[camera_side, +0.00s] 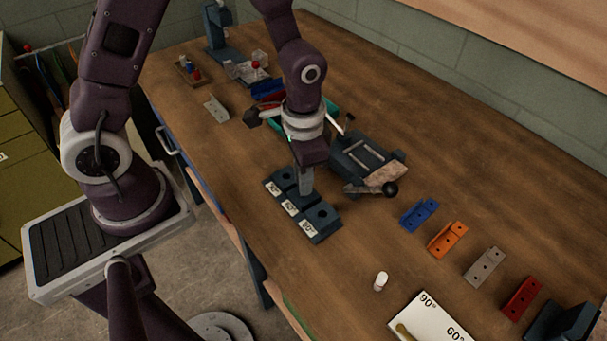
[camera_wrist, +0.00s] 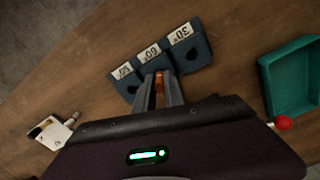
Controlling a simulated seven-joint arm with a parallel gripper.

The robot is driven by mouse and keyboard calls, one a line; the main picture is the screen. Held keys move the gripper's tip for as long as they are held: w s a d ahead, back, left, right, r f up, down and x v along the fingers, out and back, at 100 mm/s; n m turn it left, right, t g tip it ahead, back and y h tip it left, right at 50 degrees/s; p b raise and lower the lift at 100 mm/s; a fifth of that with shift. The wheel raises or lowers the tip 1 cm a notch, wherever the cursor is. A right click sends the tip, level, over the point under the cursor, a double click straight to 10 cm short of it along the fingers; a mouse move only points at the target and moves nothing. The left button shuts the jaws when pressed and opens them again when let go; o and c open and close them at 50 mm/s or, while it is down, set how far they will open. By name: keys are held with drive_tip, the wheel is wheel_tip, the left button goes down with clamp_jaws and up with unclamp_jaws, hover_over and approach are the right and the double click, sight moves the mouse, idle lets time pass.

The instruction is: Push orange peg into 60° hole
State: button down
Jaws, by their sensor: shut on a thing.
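The dark blue hole block (camera_side: 322,212) stands on the bench with three labelled sections; it also shows in the wrist view (camera_wrist: 199,52). There the labels read 30°, 60° in the middle, and a third I cannot read clearly. My gripper (camera_side: 306,191) points down over the middle section. In the wrist view my gripper (camera_wrist: 160,80) is shut on the orange peg (camera_wrist: 160,82), a small bit of which shows between the fingers. The peg's lower end and the 60° hole are hidden by the fingers, so I cannot tell how deep the peg sits.
A dark fixture (camera_side: 362,155) with a black knob stands close behind the block. A teal tray (camera_wrist: 291,80) lies to the right in the wrist view. Blue (camera_side: 419,214), orange (camera_side: 447,239), grey and red brackets lie to the right. A white angle card (camera_side: 435,325) lies in front.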

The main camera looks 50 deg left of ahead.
drive_tip(key=shift+f, duration=0.85)
drive_tip(key=c, duration=1.3)
unclamp_jaws()
drive_tip(key=shift+c, duration=0.2)
wheel_tip(320, 180, up, 6)
drive_tip(key=shift+r, duration=0.5)
